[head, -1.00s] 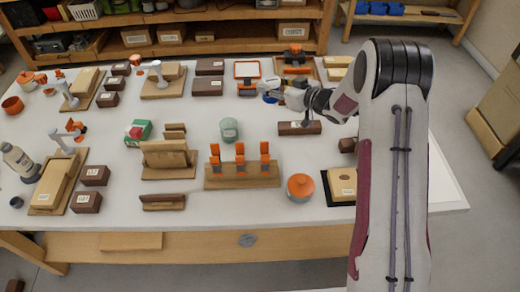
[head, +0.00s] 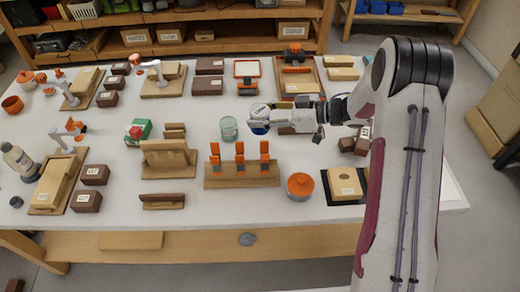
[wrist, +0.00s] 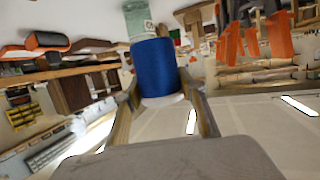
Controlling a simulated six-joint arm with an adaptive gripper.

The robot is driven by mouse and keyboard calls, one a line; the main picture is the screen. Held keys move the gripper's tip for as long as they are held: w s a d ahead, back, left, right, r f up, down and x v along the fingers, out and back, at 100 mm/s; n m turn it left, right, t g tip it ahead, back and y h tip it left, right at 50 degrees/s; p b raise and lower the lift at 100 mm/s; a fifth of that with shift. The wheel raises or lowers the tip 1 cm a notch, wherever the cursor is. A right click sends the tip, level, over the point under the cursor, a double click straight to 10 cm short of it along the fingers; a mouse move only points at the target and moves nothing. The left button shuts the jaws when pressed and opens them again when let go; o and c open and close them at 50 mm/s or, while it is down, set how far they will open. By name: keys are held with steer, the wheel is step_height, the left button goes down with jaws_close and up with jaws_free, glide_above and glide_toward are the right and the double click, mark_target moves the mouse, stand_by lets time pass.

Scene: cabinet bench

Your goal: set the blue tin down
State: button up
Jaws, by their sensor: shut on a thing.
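The blue tin (wrist: 156,68) is held between the two fingers of my gripper (wrist: 160,105) in the wrist view. In the head view my gripper (head: 258,122) is shut around the tin (head: 260,127), which is partly hidden by the fingers. The gripper is over the white table, just right of a greenish glass jar (head: 229,129). The jar also shows behind the tin in the wrist view (wrist: 137,18). I cannot tell how high the tin is above the table.
A wooden rack with orange-handled tools (head: 242,176) stands in front of the gripper. An orange-lidded pot (head: 300,186) is to its right. An orange-framed stand (head: 247,75) is behind. Dark brown blocks (head: 208,84) lie at the back. Bare white table shows around the jar.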

mark_target(260, 130)
stand_by(0.3)
steer(key=shift+f, duration=3.1)
steer(key=shift+f, duration=1.85)
steer(key=shift+f, duration=0.1)
steer(key=o, duration=1.3)
